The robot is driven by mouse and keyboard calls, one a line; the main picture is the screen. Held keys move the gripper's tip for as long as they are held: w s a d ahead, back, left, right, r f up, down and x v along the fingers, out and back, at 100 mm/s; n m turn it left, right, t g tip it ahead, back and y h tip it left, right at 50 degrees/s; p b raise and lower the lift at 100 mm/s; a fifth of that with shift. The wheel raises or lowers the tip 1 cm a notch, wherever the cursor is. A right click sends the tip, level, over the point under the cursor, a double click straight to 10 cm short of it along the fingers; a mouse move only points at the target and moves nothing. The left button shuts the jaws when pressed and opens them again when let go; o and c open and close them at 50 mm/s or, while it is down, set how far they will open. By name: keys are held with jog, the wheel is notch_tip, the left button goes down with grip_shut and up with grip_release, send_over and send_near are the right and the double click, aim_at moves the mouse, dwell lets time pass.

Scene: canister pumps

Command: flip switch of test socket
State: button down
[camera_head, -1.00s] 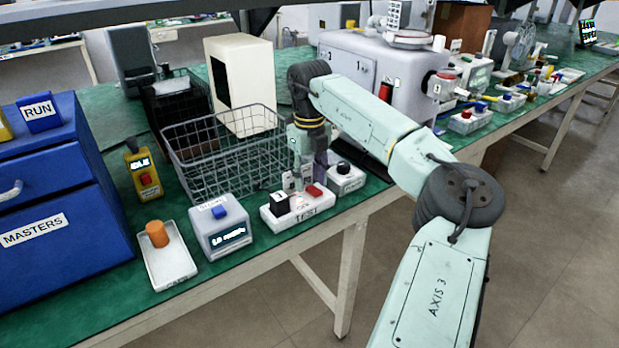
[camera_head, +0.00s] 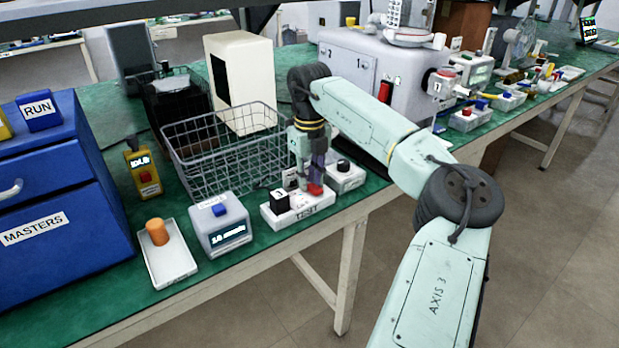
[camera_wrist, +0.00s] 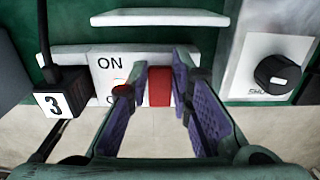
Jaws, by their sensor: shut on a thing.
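The test socket (camera_head: 284,220) is a white block near the bench's front edge, with a TEST label on its front. Its red switch (camera_head: 315,189) is at the right end, and a black plug (camera_head: 279,201) is at the left end. In the wrist view the red switch (camera_wrist: 160,88) stands between my gripper's (camera_wrist: 163,82) two purple-padded fingers, and my gripper is shut on it. An ON label (camera_wrist: 110,63) and a small red spot are left of the fingers. The plug (camera_wrist: 52,104) is marked 3. The left finger partly covers the lettering below ON.
A white box with a black knob (camera_head: 343,173) stands close to the right of the socket. A wire basket (camera_head: 225,150) is behind it. A white device with a blue button (camera_head: 220,228) stands to the left. The bench edge is just in front.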

jog(key=shift+s+d+f+t+y+b, duration=0.2)
jog(key=shift+f+t+y+b, duration=0.3)
jog(key=shift+b, duration=1.1)
jog(key=shift+s+r+t+y+b, duration=0.1)
jog(key=shift+r+t+y+b, duration=0.4)
jog(key=shift+b, duration=0.6)
jog(key=shift+r+t+b, duration=0.25)
jog(key=shift+t+b, duration=0.1)
jog(key=shift+t, duration=0.05)
jog(key=c, duration=1.4)
grip_release()
jog(key=shift+c, duration=0.2)
